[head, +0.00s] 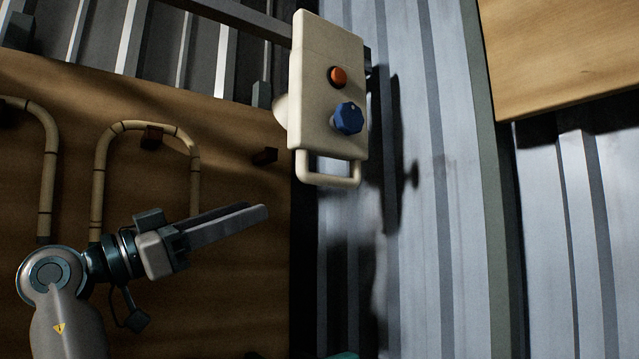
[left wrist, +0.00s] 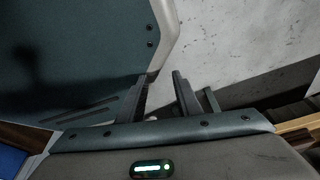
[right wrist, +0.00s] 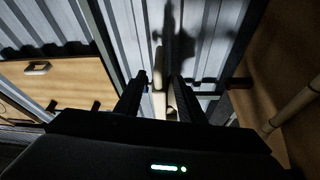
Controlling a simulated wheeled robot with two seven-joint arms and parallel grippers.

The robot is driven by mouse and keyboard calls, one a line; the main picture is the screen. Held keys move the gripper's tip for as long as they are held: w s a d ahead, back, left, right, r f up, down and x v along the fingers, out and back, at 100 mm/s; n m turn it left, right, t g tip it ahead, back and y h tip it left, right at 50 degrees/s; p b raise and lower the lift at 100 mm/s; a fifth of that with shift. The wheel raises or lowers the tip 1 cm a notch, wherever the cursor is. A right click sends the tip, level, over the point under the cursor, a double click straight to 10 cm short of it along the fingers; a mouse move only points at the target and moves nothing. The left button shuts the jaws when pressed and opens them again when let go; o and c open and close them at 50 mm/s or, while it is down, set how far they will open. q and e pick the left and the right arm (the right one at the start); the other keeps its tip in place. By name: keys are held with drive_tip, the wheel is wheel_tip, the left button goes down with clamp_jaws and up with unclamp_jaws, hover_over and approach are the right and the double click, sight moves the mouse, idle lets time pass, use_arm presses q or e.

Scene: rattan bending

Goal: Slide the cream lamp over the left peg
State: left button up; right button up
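A cream box-shaped thing (head: 313,75) with a red-orange button, a blue knob and a loop handle is in the upper middle of the head view; I take it for the cream lamp. Part of a cream thing (right wrist: 173,103) shows beyond my right fingers in the right wrist view. My right gripper (head: 266,211) is below and left of the box, apart from it; the right wrist view shows its fingers parted and empty. Small dark pegs (head: 152,137) (head: 264,156) stick out of the wooden board. My left gripper (left wrist: 164,75) is open and empty.
Bent rattan hoops (head: 99,180) are on the wooden board (head: 235,230). Corrugated metal (head: 440,230) lies behind the cream box, with dark shadows on it. Another wooden panel (head: 560,50) is at upper right. A large dark green panel (left wrist: 70,50) is close to my left gripper.

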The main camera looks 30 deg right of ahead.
sight(329, 180)
use_arm(q)
drive_tip(key=shift+w, duration=0.15)
use_arm(e)
drive_tip(key=shift+s+a+r, duration=0.1)
drive_tip(key=shift+r, duration=0.15)
